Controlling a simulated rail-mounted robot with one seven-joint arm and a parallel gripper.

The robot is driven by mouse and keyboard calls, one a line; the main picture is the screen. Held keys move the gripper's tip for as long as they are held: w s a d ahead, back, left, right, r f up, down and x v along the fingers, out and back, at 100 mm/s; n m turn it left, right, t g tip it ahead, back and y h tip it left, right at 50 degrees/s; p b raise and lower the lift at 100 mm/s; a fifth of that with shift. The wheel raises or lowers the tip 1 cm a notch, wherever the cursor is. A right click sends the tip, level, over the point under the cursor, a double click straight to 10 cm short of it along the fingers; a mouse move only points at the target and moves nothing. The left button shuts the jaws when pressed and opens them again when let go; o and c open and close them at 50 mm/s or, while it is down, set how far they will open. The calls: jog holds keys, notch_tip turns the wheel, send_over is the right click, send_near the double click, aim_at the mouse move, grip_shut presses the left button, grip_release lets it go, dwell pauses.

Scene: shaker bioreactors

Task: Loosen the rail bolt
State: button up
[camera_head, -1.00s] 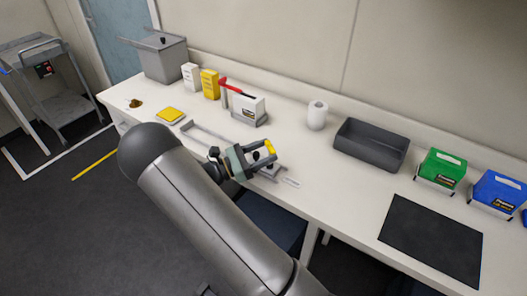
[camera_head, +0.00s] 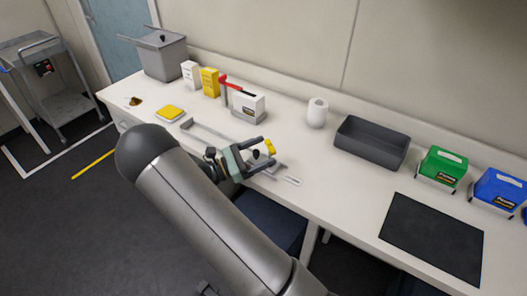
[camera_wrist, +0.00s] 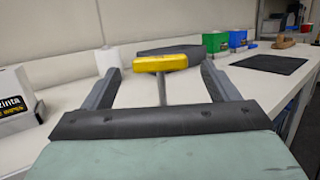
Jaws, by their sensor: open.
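A long grey rail (camera_head: 212,135) lies on the bench and runs under my gripper. A yellow handle (camera_head: 270,146) shows by my fingertips. In the wrist view the yellow handle (camera_wrist: 160,63) is a crossbar on a grey stem, lying between my two fingers with gaps on both sides. I take it as the rail bolt's handle; its lower end is hidden. My gripper (camera_head: 267,152) is open around it, and both fingers also show in the wrist view (camera_wrist: 158,75). A dark round knob (camera_head: 257,155) sits near the fingers.
A white box with a red-handled device (camera_head: 247,105), yellow and white boxes (camera_head: 210,82) and a grey bin (camera_head: 163,60) stand behind left. A white roll (camera_head: 317,113), dark tray (camera_head: 370,142), green box (camera_head: 441,168) and black mat (camera_head: 432,238) lie right.

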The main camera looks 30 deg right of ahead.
jog(key=b+v, duration=0.3)
jog(key=v, duration=1.3)
jog(key=shift+a+f+b, duration=0.15)
jog(key=shift+a+b, duration=0.05)
jog(key=shift+b, duration=0.1)
jog(key=shift+s, duration=0.1)
